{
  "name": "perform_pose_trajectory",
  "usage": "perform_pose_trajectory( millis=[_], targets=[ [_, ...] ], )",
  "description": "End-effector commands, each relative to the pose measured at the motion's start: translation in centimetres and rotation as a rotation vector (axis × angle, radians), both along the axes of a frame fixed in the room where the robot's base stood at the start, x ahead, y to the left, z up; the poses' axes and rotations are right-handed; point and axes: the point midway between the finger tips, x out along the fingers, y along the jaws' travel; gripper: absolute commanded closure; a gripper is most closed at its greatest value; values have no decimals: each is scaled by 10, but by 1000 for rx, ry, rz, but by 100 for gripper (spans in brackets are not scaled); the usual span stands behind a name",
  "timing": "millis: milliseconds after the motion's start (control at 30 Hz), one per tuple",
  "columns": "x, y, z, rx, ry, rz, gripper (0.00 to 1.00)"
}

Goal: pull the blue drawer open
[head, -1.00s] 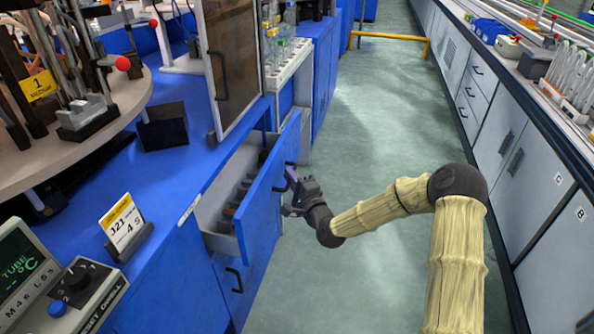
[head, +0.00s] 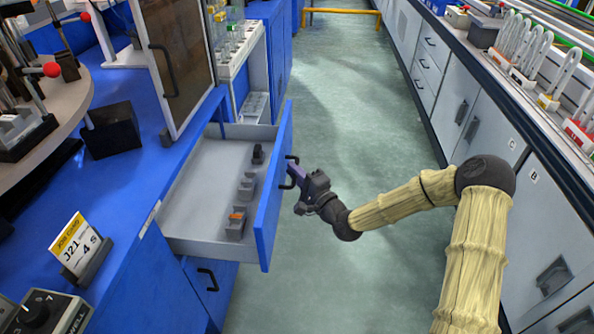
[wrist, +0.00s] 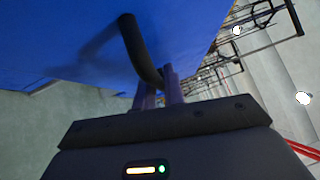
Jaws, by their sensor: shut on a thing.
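The blue drawer (head: 272,197) is pulled well out of the blue bench on the left in the head view. Its grey inside shows, with several small dark blocks in it. My gripper (head: 294,172) is at the outer face of the drawer front, shut on the black drawer handle (head: 291,180). In the wrist view the black handle (wrist: 139,48) curves out from the blue drawer front (wrist: 75,45), and its lower end meets the fingers of my gripper (wrist: 172,88). The exact grip on the handle is partly hidden.
A lower handle (head: 208,280) is on a closed blue front under the drawer. A framed dark panel (head: 185,50) stands on the bench behind the drawer. The green floor aisle (head: 345,110) is clear, with white cabinets (head: 480,120) along the right.

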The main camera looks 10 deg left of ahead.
Motion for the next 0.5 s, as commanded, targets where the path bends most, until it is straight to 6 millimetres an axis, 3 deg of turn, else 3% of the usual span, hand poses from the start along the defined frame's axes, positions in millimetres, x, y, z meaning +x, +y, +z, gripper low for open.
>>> perform_pose_trajectory(
  millis=[233,267,333,500],
  targets=[
    [-2,1,-2,-4,5,6,100],
    [-2,1,-2,-4,5,6,83],
    [-2,1,-2,-4,4,5,70],
    [-1,0,-1,-2,2,1,68]
  ],
)
